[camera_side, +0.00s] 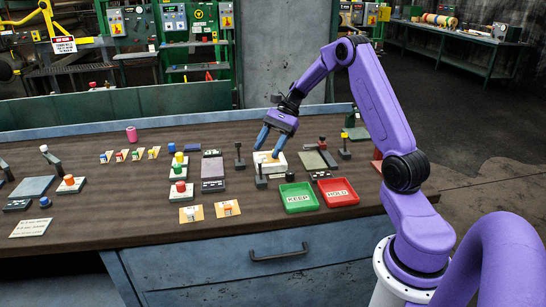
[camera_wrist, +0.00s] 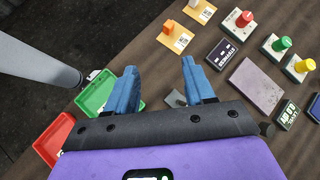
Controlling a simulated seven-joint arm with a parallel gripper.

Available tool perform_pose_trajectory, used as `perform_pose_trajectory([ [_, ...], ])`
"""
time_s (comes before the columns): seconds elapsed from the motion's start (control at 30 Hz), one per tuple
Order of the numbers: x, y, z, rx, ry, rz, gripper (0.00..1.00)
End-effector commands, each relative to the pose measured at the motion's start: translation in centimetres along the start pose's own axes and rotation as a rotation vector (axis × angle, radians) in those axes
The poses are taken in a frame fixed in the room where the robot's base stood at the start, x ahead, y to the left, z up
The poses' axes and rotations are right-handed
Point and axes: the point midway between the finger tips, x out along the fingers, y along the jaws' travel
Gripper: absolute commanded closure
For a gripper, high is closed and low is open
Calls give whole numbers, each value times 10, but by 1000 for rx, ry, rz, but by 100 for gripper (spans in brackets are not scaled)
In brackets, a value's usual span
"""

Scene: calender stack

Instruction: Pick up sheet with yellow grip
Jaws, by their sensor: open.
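My gripper (camera_side: 271,146) hangs with its blue fingers apart, low over a white block (camera_side: 268,162) in the middle of the table. The gripper body hides most of what lies below. Two orange cards carry a white grip (camera_side: 190,212) and an orange grip (camera_side: 228,207).
A green KEEP tray (camera_side: 298,198) and a red HOLD tray (camera_side: 338,192) stand at front right. Small upright posts (camera_side: 239,155) (camera_side: 261,174) rise near the gripper. Yellow (camera_side: 179,157), green and red knobs stand left, beside a grey plate (camera_side: 213,170). Several small cards lie further left.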

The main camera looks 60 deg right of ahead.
Motion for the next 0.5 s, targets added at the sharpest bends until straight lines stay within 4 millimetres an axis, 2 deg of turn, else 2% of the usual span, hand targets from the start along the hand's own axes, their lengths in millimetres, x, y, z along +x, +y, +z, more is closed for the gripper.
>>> perform_pose_trajectory([
  [0.03,-16,0,-24,81,-22,-66,47],
  [0.17,-60,5,-79,266,-87,-238,47],
  [0.3,-105,25,-133,433,-160,-419,47],
  [0.4,-130,42,-161,518,-204,-523,47],
  [0.5,-147,56,-180,571,-234,-595,47],
])
